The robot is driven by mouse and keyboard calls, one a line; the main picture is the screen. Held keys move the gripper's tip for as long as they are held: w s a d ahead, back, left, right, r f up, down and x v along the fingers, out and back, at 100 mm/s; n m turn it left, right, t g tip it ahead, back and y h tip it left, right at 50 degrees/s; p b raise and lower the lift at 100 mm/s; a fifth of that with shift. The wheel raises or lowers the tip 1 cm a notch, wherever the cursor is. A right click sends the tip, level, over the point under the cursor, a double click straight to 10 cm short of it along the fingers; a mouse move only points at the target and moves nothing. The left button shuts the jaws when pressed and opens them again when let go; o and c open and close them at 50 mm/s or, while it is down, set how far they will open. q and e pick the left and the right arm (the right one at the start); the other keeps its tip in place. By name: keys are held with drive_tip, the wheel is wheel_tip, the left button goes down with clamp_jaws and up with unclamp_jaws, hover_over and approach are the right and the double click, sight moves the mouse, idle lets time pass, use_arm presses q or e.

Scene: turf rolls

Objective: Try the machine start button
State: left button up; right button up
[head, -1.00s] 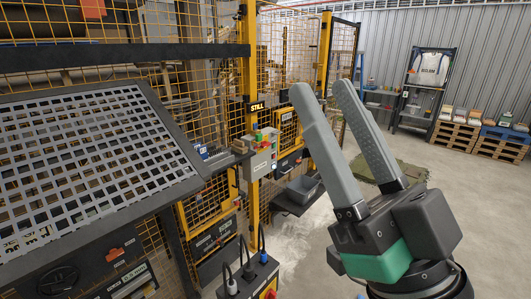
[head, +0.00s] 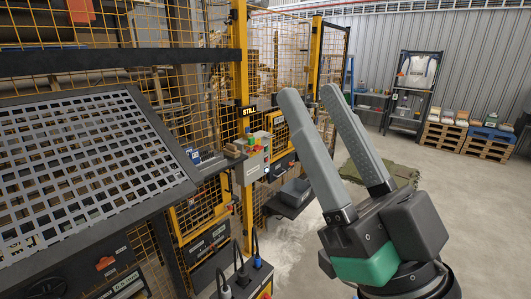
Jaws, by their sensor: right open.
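The grey control box (head: 252,165) is mounted on the yellow post of the fence, left of my right gripper. Coloured parts, green, red and yellow, show on and around its top (head: 258,141); which one is the start button is too small to tell. My right gripper (head: 308,92) is open and empty, its two long grey fingers pointing up and to the left. In the picture it stands to the right of the box, apart from it. My left gripper is not in view.
A perforated grey panel (head: 85,160) fills the left. Yellow mesh fencing (head: 205,110) stands behind it. A grey bin (head: 295,191) sits on a low shelf right of the box. A black box with cables (head: 243,278) is at the bottom. Open concrete floor (head: 470,210) lies to the right.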

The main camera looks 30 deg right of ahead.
drive_tip(key=shift+c, duration=0.3)
clamp_jaws()
idle(1.6)
